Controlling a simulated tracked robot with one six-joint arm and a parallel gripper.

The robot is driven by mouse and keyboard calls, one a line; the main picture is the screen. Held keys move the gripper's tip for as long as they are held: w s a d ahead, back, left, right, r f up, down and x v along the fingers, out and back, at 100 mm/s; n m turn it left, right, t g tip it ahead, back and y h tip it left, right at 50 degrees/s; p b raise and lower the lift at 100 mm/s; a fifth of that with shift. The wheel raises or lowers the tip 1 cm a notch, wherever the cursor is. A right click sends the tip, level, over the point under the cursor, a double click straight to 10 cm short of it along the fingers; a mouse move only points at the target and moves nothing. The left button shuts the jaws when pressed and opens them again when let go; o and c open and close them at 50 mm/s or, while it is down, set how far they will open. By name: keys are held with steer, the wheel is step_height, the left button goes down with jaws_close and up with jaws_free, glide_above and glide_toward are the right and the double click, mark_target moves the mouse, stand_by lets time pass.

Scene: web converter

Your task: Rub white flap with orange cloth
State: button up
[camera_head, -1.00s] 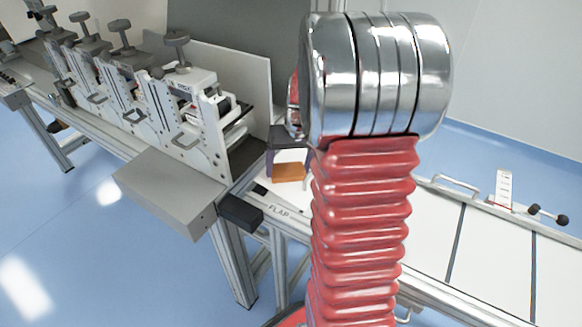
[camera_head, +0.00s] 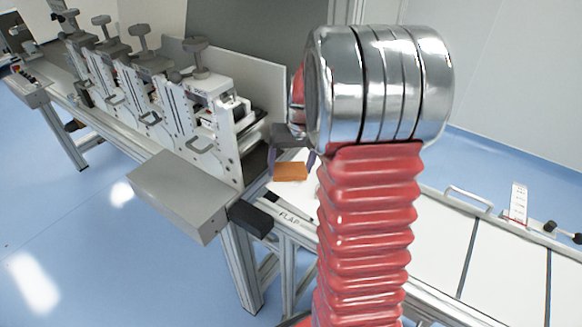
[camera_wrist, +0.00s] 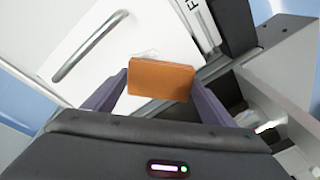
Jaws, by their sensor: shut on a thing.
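The orange cloth (camera_wrist: 160,80) is a flat block between the two purple fingers of my gripper (camera_wrist: 157,92) in the wrist view. It also shows in the head view (camera_head: 291,171), below the dark gripper body. My gripper is shut on it. The white flap (camera_head: 304,192), with the label "FLAP" at its front edge, lies under and around the cloth in the head view. In the wrist view the white flap (camera_wrist: 125,50) with a metal handle lies beyond the cloth. I cannot tell whether cloth and flap touch. My arm hides part of the flap.
A row of white machine units with grey knobs (camera_head: 200,105) stands to the left. A grey box (camera_head: 185,190) juts out in front, with a black block (camera_head: 251,219) beside the flap. More white panels with a handle (camera_head: 470,199) lie to the right.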

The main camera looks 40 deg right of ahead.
mark_target(293, 171)
steer(key=shift+s+d+r, duration=0.1)
steer(key=shift+s+r, duration=0.05)
steer(key=shift+r, duration=0.8)
steer(key=shift+s+d+r, duration=0.1)
steer(key=shift+s+r, duration=0.05)
steer(key=shift+r, duration=0.8)
steer(key=shift+s+r, duration=0.15)
steer(key=shift+r, duration=0.8)
steer(key=shift+r, duration=0.15)
steer(key=shift+s+r, duration=0.25)
steer(key=shift+r, duration=1.05)
